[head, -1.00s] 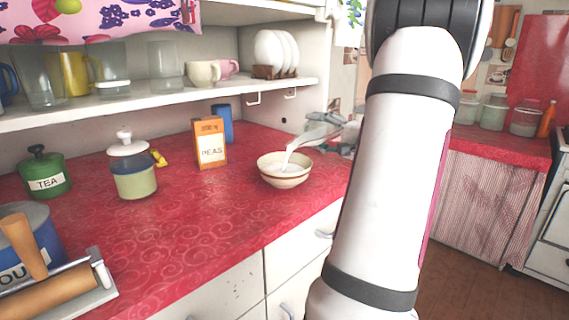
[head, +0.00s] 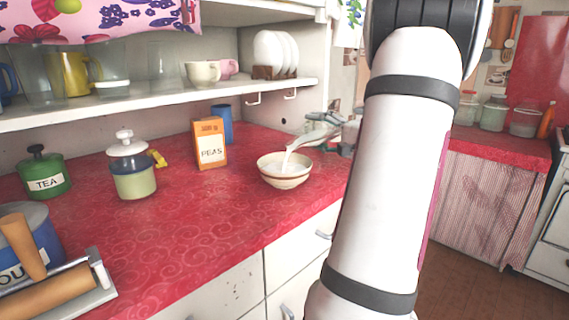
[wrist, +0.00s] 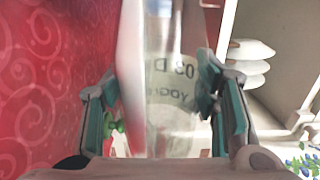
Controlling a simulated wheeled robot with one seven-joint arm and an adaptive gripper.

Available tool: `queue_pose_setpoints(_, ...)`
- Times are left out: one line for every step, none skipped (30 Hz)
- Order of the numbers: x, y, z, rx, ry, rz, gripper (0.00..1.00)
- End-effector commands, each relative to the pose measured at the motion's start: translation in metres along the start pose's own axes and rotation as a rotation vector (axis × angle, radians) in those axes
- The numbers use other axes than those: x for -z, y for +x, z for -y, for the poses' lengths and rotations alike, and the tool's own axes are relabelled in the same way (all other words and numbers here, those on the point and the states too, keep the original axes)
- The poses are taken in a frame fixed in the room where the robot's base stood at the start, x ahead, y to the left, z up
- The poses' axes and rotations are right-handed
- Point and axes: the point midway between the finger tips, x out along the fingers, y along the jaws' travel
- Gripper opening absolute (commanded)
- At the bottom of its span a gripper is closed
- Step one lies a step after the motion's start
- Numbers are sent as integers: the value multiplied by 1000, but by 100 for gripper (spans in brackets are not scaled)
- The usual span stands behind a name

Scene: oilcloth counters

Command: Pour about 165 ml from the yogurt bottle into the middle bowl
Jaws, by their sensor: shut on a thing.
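A cream bowl (head: 285,180) with a brown band stands on the red counter in the head view, with white liquid inside. The clear yogurt bottle (head: 318,134) is tilted above it, mouth down to the left. A white stream (head: 287,160) runs from its mouth into the bowl. My gripper (wrist: 163,105) is shut on the bottle, fingers on both sides of it in the wrist view. The label on the bottle (wrist: 170,92) shows there upside down or mirrored and partly blurred. My arm hides part of the right side. No other bowl is visible.
An orange peas box (head: 209,143), a blue cup (head: 222,122) and a lidded jar (head: 133,175) stand left of the bowl. A green tea canister (head: 45,175) is farther left. A shelf (head: 150,102) overhangs the back.

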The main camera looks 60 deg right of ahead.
Motion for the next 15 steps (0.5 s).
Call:
queue_pose_setpoints(0,0,0,2,12,0,0)
queue_pose_setpoints(1,-1,0,2,31,0,0)
queue_pose_setpoints(2,-1,0,2,63,1,0)
queue_pose_setpoints(2,-2,1,3,84,1,0)
queue_pose_setpoints(2,-2,2,3,108,0,0)
queue_pose_setpoints(3,-2,2,3,138,0,0)
queue_pose_setpoints(3,-2,2,3,160,0,0)
queue_pose_setpoints(3,-2,1,3,180,0,0)
queue_pose_setpoints(3,-2,0,3,203,0,0)
queue_pose_setpoints(5,-2,-4,2,218,-1,0)
queue_pose_setpoints(6,-1,-6,3,227,0,0)
queue_pose_setpoints(6,-1,-7,3,231,0,0)
queue_pose_setpoints(6,0,-8,3,231,0,0)
queue_pose_setpoints(6,0,-8,3,232,1,0)
queue_pose_setpoints(6,0,-9,3,234,1,0)
